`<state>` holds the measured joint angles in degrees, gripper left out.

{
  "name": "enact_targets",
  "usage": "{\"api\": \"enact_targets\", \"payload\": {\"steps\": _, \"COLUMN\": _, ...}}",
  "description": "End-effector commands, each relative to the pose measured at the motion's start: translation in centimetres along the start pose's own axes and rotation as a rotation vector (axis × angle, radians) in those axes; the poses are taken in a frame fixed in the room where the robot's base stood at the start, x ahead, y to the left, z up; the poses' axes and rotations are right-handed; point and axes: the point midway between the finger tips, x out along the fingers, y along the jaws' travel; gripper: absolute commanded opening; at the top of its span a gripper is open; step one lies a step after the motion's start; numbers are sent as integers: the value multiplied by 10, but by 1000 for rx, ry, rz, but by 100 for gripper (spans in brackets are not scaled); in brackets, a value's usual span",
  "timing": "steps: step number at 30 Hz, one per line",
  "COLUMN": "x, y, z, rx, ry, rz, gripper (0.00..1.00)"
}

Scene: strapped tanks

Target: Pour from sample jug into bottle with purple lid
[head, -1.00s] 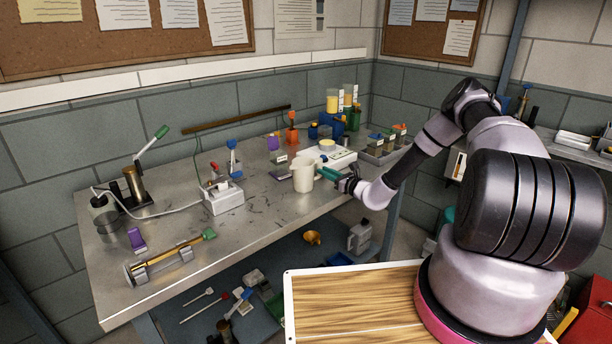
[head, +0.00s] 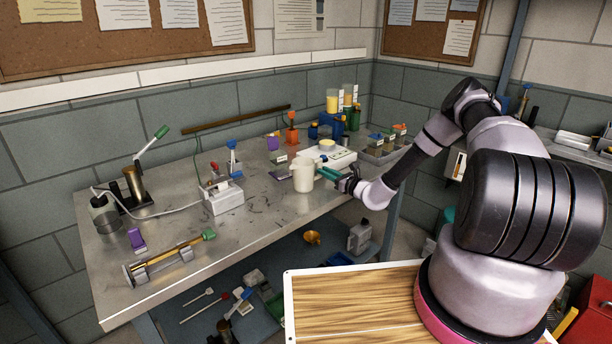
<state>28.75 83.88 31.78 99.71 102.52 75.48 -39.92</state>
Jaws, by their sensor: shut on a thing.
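The sample jug (head: 303,178) is a cream-white jug near the right end of the metal bench, with its handle towards my arm. My gripper (head: 328,173), with teal fingers, is shut on the jug's handle side. The jug looks nearly upright; I cannot tell whether its base touches the bench. A purple lid (head: 273,143) shows behind and left of the jug, near a small white label; the bottle body under it is hard to make out. Another purple item (head: 137,240) stands at the front left of the bench. The jug's contents are hidden.
A white scale-like device (head: 328,158) stands just behind the jug. An orange-topped item (head: 291,130) is at the back. A white switch box (head: 223,200) with levers stands left. A tray of small containers (head: 383,150) is at the right.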

Motion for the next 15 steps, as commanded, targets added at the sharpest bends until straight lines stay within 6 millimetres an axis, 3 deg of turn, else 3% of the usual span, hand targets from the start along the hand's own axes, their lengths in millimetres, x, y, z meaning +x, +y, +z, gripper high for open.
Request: {"api": "enact_targets", "payload": {"steps": 15, "x": 0, "y": 0, "z": 7, "rx": 1, "ry": -1, "rz": 0, "gripper": 0}}
